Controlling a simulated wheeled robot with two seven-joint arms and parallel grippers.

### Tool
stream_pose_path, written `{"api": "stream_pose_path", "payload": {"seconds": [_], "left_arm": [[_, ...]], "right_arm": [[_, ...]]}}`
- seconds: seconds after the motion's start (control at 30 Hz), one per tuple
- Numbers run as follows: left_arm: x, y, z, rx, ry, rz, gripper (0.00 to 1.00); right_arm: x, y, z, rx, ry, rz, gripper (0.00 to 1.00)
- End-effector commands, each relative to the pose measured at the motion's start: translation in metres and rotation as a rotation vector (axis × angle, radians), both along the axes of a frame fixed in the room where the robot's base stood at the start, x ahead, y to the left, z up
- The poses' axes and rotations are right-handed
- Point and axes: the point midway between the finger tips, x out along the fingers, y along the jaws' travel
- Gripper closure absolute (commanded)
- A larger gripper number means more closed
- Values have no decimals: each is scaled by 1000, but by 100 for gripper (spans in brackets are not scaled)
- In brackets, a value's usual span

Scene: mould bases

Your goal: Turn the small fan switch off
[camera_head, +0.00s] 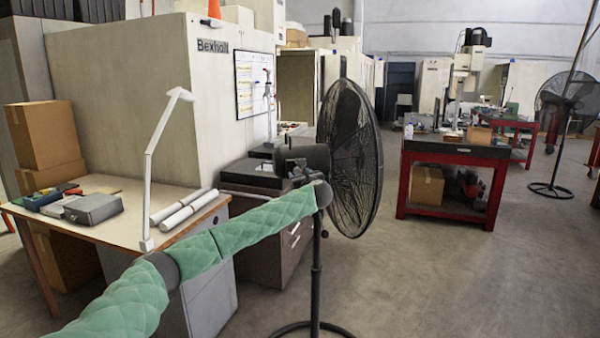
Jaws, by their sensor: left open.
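A black pedestal fan (357,150) stands upright in the middle of the view, its round cage turned to the right. Its motor housing (316,156) is behind the cage, on the left side. My left arm, in a green padded sleeve, reaches in from the lower left up to the fan. My left gripper (298,171) is open and small in the picture, just below and left of the motor housing. I cannot tell whether it touches the fan. The switch itself is too small or hidden to make out. My right gripper is not in view.
A wooden desk (120,222) with a white lamp (152,150), paper rolls (183,212) and a grey box (93,208) stands at the left. A dark drawer cabinet (262,262) is behind the fan. A red workbench (455,157) is at the right. The floor in front right is clear.

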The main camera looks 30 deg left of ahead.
Motion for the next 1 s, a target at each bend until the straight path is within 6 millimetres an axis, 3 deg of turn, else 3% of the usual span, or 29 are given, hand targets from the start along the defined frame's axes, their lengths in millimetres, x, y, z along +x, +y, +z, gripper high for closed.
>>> {"api": "stream_pose_path", "payload": {"seconds": [0.43, 0.67, 1.0], "left_arm": [[5, 6, 0, 0, 0, 0, 49], [5, 6, 0, 0, 0, 0, 93], [5, 6, -2, -32, -31, -1, 93]], "right_arm": [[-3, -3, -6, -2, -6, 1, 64], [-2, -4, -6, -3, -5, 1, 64], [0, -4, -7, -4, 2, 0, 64]]}}
